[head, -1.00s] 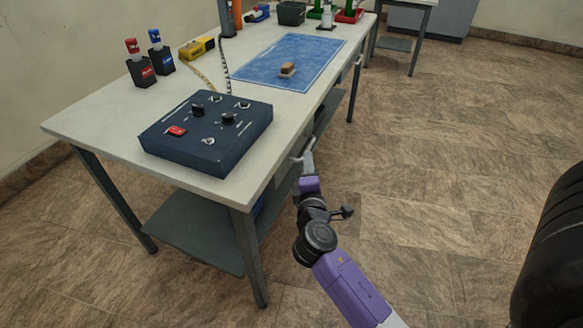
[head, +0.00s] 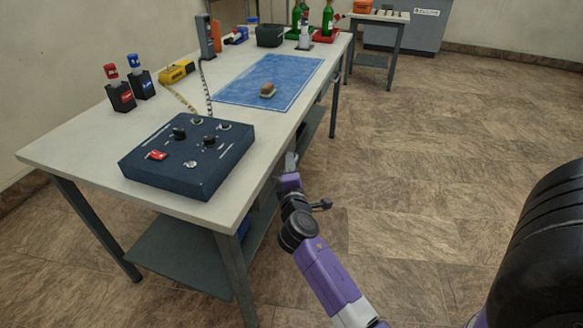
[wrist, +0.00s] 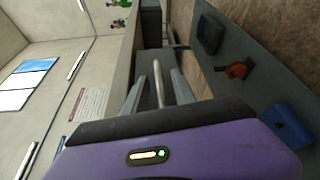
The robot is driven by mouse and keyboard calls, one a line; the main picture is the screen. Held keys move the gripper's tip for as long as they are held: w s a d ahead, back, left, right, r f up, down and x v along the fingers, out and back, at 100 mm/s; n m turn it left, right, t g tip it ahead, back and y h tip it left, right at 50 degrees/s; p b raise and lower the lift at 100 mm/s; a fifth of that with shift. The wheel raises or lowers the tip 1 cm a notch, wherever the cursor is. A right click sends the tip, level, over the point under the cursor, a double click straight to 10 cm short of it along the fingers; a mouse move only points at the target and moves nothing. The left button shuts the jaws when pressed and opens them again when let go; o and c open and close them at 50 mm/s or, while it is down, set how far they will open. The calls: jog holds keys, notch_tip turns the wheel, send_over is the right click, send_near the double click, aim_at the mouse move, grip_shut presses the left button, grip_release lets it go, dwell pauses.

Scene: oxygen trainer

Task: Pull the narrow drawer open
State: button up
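My gripper (head: 290,162) is at the long front edge of the workbench (head: 70,150), beside the dark control box. In the wrist view my gripper (wrist: 157,88) has its two grey fingers apart. A pale bar handle (wrist: 158,82) lies between them, with a gap showing on each side. The drawer front is mostly hidden under the tabletop edge, and I cannot tell from the head view whether the drawer is out at all.
The dark control box (head: 188,155) sits on the near end of the bench, with a blue mat (head: 290,75) beyond it. A lower shelf (head: 180,255) runs beneath the bench. The tiled floor (head: 420,180) to the right is clear.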

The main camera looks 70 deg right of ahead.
grip_shut()
dwell(1.2)
